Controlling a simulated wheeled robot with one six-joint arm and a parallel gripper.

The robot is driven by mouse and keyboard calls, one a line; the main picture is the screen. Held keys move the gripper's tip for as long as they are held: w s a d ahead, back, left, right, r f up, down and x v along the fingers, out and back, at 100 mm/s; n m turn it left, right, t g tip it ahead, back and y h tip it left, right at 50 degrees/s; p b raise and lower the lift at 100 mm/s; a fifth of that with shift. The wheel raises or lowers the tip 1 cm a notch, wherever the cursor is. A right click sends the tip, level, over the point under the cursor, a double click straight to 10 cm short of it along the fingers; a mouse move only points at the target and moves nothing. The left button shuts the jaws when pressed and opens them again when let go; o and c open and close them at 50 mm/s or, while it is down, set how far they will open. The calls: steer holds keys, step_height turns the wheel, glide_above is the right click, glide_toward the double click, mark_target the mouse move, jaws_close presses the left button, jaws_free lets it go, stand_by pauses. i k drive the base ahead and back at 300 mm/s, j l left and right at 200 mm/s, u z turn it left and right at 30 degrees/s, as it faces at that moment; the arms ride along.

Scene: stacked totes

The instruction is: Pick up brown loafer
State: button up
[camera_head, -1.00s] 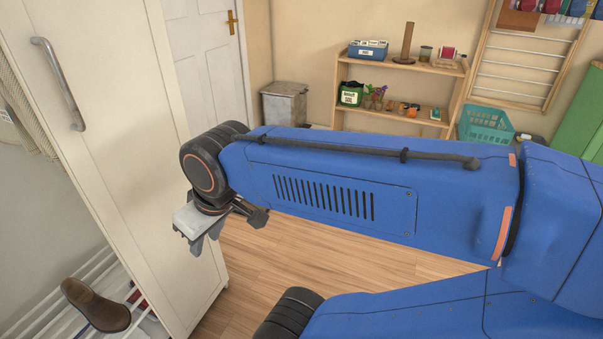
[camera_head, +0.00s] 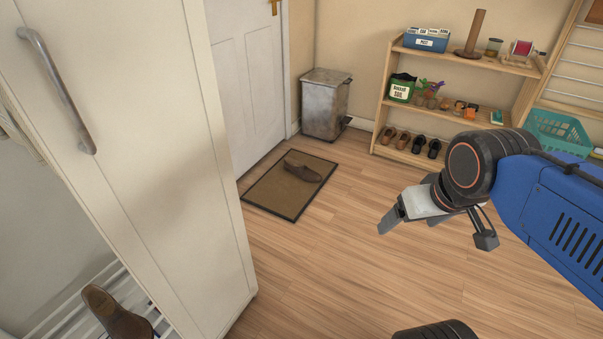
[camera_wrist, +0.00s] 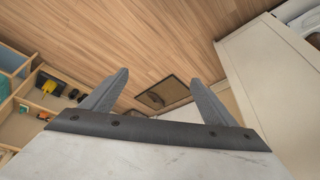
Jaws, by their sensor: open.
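A brown loafer (camera_head: 303,170) lies on the dark-edged doormat (camera_head: 262,206) in front of the white door. Another brown shoe (camera_head: 116,312) rests on the white rack at the lower left, partly cut off by the picture edge. I cannot tell from the frames which one is meant. My gripper (camera_head: 410,225) is open and empty, above the floor to the right of the mat and apart from both shoes. In the wrist view the open fingers (camera_wrist: 158,78) frame the distant doormat (camera_wrist: 178,90), with a small dark shape on it.
A tall white cabinet (camera_head: 165,150) stands on the left near the rack. A metal bin (camera_head: 325,105) stands by the door. A wooden shelf (camera_head: 460,62) at the back holds several shoes on its bottom level. A turquoise basket (camera_head: 558,135) is at the right. The wooden floor between is clear.

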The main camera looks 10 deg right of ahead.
mark_target(307, 175)
steer(key=i+l, duration=0.15)
steer(key=i, duration=0.35)
steer(key=i+l+u, duration=0.1)
steer(key=i, duration=0.4)
steer(key=i+l, duration=0.2)
steer(key=i, duration=0.3)
steer(key=i+l+u, duration=0.1)
steer(key=i, duration=0.4)
steer(key=i+l, duration=0.25)
steer(key=i, duration=0.25)
